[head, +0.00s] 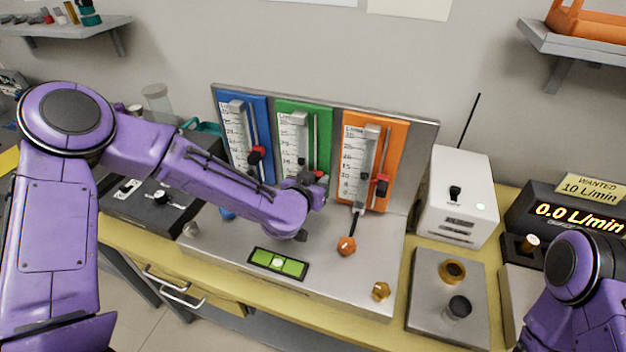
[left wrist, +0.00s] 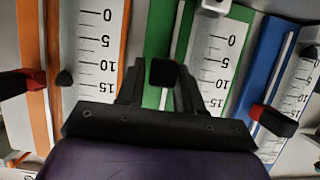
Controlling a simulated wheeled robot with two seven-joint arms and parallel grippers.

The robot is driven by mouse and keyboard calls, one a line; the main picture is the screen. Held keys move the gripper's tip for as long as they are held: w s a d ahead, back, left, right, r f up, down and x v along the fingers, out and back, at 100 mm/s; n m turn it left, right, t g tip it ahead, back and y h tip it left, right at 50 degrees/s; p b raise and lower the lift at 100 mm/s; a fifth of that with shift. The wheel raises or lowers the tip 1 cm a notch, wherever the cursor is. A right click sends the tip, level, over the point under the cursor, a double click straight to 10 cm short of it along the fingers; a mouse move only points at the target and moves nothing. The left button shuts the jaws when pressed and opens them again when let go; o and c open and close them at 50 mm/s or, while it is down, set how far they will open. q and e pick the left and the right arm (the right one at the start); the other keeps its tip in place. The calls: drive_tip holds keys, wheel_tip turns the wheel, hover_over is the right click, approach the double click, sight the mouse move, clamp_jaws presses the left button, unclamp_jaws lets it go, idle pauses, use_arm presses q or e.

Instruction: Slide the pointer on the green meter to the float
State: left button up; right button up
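The green meter (head: 312,125) stands between the blue and orange ones on the upright panel. Its scale (left wrist: 214,62) shows in the left wrist view, which is upside down. The dark knob of its pointer (left wrist: 163,72) sits between the fingers of my left gripper (left wrist: 163,80), which look closed in on it from both sides. In the head view my left gripper (head: 312,184) covers the lower green meter, with a bit of red showing beside it. The green meter's dark float (head: 301,161) shows just above the gripper. My right gripper is out of view; only its arm shows.
The blue meter (head: 234,103) and orange meter (head: 397,135) stand close on either side, their red pointers (head: 257,155) (head: 382,185) sticking out. A green level (head: 278,263) and an orange knob (head: 346,246) are on the metal base. A white box (head: 458,197) stands to the right.

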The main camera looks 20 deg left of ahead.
use_arm(q)
clamp_jaws()
wheel_tip(320, 180, up, 5)
drive_tip(key=p, duration=0.4)
drive_tip(key=shift+f, duration=0.5)
drive_tip(key=shift+o, duration=0.3)
unclamp_jaws()
drive_tip(key=b+v, duration=0.2)
drive_tip(key=v, duration=0.8)
drive_tip(key=shift+s, duration=0.2)
